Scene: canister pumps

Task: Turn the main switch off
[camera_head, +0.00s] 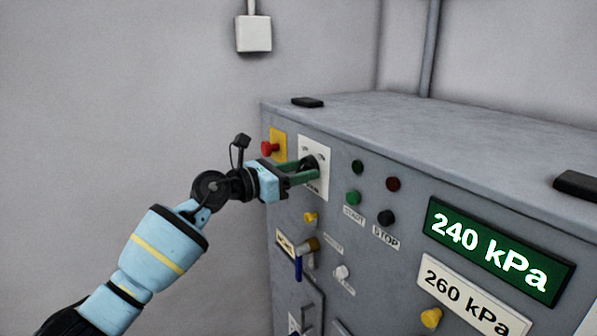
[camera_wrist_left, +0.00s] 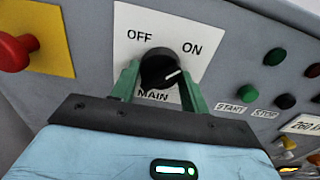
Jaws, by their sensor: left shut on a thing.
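The main switch is a black rotary knob (camera_wrist_left: 157,66) on a white plate marked OFF at upper left, ON at upper right and MAIN below. Its white pointer line slants up to the right, toward ON. In the head view the white plate (camera_head: 322,157) is on the grey cabinet's front, with the knob partly hidden by my gripper. My left gripper (camera_head: 306,172) reaches in from the left with its green fingers on the knob. In the left wrist view the fingers (camera_wrist_left: 160,78) stand on either side of the knob, shut on it. My right gripper is not in view.
Left of the plate is a red button (camera_head: 268,148) on a yellow plate (camera_head: 279,142). To the right are START and STOP buttons (camera_head: 386,217) and a green display (camera_head: 499,254) reading 240 kPa. A blue-handled valve (camera_head: 299,266) is below. Free room lies left of the cabinet.

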